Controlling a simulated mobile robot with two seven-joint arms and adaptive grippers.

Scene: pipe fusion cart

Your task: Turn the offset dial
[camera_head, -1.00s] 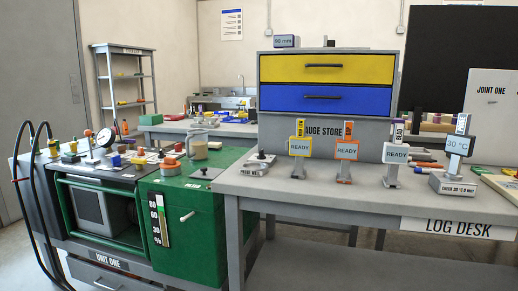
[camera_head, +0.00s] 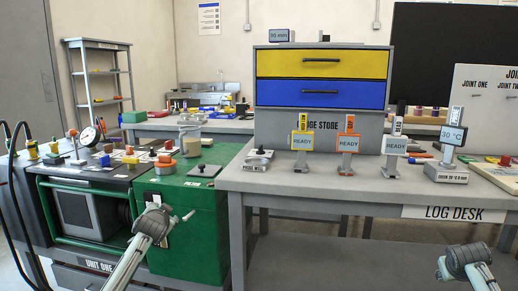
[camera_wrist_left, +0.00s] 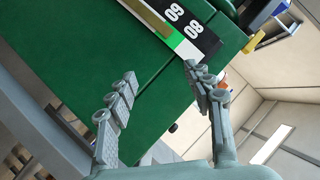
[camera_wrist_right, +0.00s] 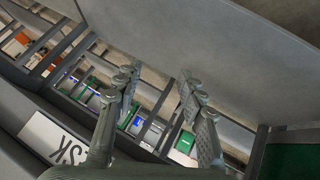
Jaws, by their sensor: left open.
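No dial marked as the offset dial can be made out. A round gauge (camera_head: 89,137) stands on the left cart, and a grey stand with a 30 °C display (camera_head: 453,134) is on the log desk at right. My left gripper (camera_head: 154,219) is in front of the green cart cabinet; in the left wrist view its fingers (camera_wrist_left: 160,72) are apart and empty, with the green panel and its number scale beyond. My right gripper (camera_head: 465,262) is low before the log desk; in the right wrist view its fingers (camera_wrist_right: 160,78) are apart with nothing between them.
The green cabinet (camera_head: 205,240) stands left of the log desk (camera_head: 340,184). Several READY gauges, such as an orange one (camera_head: 347,145), stand on the desk before the drawer unit (camera_head: 323,92). An orange round part (camera_head: 165,164) is on the cart. Black hoses hang at far left.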

